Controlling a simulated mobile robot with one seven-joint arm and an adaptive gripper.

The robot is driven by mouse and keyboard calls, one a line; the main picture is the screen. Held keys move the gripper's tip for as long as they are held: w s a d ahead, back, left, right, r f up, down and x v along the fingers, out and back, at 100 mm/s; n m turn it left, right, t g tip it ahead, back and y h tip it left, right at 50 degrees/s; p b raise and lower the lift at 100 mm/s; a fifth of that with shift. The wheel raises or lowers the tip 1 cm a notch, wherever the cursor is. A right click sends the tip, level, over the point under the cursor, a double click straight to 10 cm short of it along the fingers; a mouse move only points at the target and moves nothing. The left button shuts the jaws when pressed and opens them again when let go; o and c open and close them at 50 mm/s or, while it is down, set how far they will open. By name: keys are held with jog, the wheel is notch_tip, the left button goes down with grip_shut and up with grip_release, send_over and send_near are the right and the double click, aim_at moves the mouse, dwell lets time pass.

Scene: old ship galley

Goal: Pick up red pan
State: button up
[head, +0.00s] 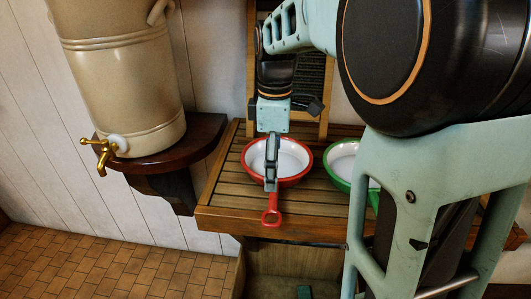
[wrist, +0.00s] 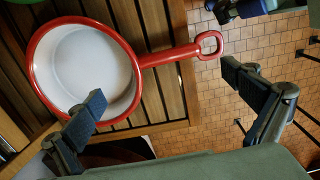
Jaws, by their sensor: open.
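The red pan (head: 295,179) has a white inside and a red rim and handle. It sits on the slatted wooden counter, its handle reaching over the front edge. In the wrist view the pan (wrist: 128,119) fills the left, and its handle ends in a loop at upper right. My gripper (head: 271,184) is above the pan in the head view and hides part of its middle. In the wrist view my gripper (wrist: 160,82) is open, one finger over the pan's near rim and the other off the counter's side. Nothing is between the fingers.
A green pan (head: 342,160) sits right of the red one, partly hidden by my arm. The slatted counter (head: 222,195) has free room on its left. A beige crock (head: 120,75) with a brass tap (head: 100,152) stands on a dark wooden shelf (head: 200,150) at left.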

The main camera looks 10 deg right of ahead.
jog(key=f, duration=0.7)
jog(key=shift+s+a+f+p, duration=0.1)
jog(key=shift+s+f+p, duration=0.05)
jog(key=shift+s+p, duration=0.15)
jog(key=shift+c, duration=0.6)
